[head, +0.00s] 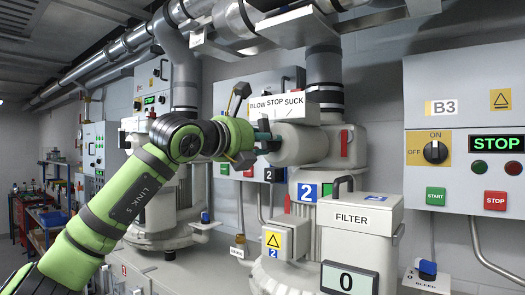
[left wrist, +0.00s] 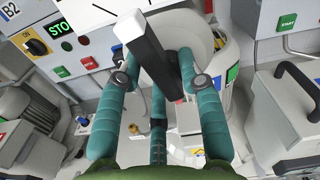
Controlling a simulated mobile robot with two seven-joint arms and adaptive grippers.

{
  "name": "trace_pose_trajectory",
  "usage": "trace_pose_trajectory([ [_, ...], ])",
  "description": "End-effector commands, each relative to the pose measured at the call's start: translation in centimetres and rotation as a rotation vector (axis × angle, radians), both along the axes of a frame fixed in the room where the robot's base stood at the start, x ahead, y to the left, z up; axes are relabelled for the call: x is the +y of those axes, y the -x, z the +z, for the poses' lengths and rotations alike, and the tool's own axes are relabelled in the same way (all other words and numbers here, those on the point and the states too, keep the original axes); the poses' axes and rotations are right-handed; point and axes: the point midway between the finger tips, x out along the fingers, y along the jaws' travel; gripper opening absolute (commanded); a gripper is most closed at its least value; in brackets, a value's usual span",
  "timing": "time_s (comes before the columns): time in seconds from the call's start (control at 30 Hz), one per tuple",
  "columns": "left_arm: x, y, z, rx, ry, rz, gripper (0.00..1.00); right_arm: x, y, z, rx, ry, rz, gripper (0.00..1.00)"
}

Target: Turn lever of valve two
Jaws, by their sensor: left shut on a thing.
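Valve two is the beige horizontal cylinder (head: 296,146) on the blower body with the blue "2" label, under the "BLOW STOP SUCK" sign (head: 283,107). My left gripper (head: 262,137) is at the valve's left end, its teal fingers around the lever, which is mostly hidden there by the hand. In the left wrist view, the lever (left wrist: 152,52) is a dark bar with a pale end face, running diagonally between the teal fingers of my left gripper (left wrist: 160,82). The fingers are shut on it. The lever's pointing direction against the sign is hard to tell. My right gripper is not in view.
A filter box (head: 360,212) with a handle and a "0" display stands in front at the right. The B3 control panel (head: 463,150) is on the right wall. Another blower with its pipe (head: 185,85) stands behind my left arm. Pipes run overhead.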

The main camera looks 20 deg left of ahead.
Motion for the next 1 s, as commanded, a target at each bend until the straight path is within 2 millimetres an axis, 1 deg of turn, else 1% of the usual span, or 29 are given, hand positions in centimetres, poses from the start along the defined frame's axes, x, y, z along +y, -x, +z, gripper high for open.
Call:
trace_pose_trajectory([
  [0.03, -0.2, 0.0, -0.7, 0.013, 0.039, -0.004, 0.05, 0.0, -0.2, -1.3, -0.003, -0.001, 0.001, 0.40],
  [0.1, -0.2, 0.0, -0.7, 0.034, 0.095, -0.004, 0.05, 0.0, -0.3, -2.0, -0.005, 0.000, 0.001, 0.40],
  [0.4, 0.0, -0.1, -0.7, 0.120, 0.327, -0.003, 0.05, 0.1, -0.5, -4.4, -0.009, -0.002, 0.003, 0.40],
  [0.7, 0.1, -0.1, -0.6, 0.178, 0.488, -0.003, 0.05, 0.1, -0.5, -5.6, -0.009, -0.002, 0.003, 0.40],
  [1.0, 0.1, -0.1, -0.5, 0.199, 0.551, -0.004, 0.05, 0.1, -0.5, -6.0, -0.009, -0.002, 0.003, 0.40],
])
